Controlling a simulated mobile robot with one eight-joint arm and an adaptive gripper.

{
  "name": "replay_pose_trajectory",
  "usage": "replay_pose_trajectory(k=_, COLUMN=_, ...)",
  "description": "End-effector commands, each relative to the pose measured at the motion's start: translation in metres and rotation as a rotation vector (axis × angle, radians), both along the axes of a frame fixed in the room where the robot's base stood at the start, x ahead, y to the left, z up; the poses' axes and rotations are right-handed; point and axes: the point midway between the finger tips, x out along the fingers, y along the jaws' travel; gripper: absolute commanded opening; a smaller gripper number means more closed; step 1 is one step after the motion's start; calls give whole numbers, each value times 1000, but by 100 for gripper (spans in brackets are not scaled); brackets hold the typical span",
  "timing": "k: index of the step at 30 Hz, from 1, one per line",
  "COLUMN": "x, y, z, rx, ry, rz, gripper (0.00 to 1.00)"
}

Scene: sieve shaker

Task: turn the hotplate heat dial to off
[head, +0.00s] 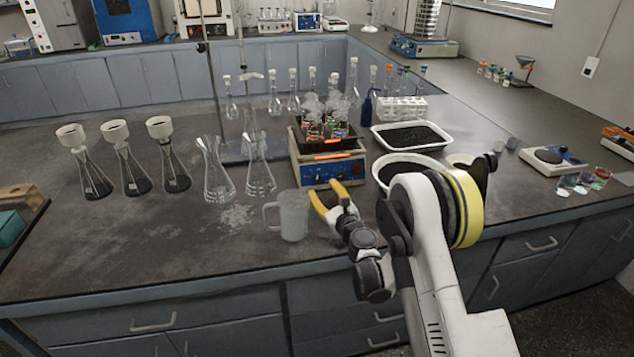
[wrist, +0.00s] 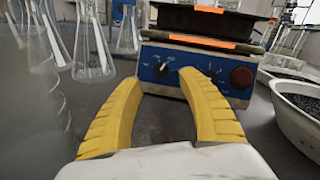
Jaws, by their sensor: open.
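The hotplate (head: 328,166) stands on the bench with its blue front panel facing me. In the wrist view the blue panel of the hotplate (wrist: 195,60) carries a dark dial (wrist: 160,69) at the left and a dark red round knob (wrist: 241,77) at the right. Another control near the middle is partly hidden by my right finger. The panel markings are too small to read. My gripper (head: 327,192) is open and empty, with yellow fingers just in front of the panel. In the wrist view the fingertips of my gripper (wrist: 160,80) frame the left dial from below, apparently apart from it.
A frosted mug (head: 293,215) stands close to the left of my gripper. Glass flasks (head: 217,170) stand left of the hotplate.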

Motion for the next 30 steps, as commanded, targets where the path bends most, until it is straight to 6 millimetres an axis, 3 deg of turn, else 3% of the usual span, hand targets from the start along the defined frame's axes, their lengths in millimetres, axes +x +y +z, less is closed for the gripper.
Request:
replay_pose_trajectory(k=3, x=23, y=11, z=-3, rx=-1, ry=0, rz=1, gripper=48)
replay_pose_trajectory(k=9, x=50, y=24, z=-2, rx=-2, ry=-1, rz=1, gripper=48)
replay_pose_trajectory(k=22, x=60, y=29, z=1, rx=-3, ry=-1, rz=1, gripper=46)
replay_pose_trajectory(k=27, x=60, y=29, z=1, rx=-3, ry=-1, rz=1, gripper=0)
replay_pose_trajectory(k=30, x=60, y=29, z=1, rx=-3, ry=-1, rz=1, gripper=0)
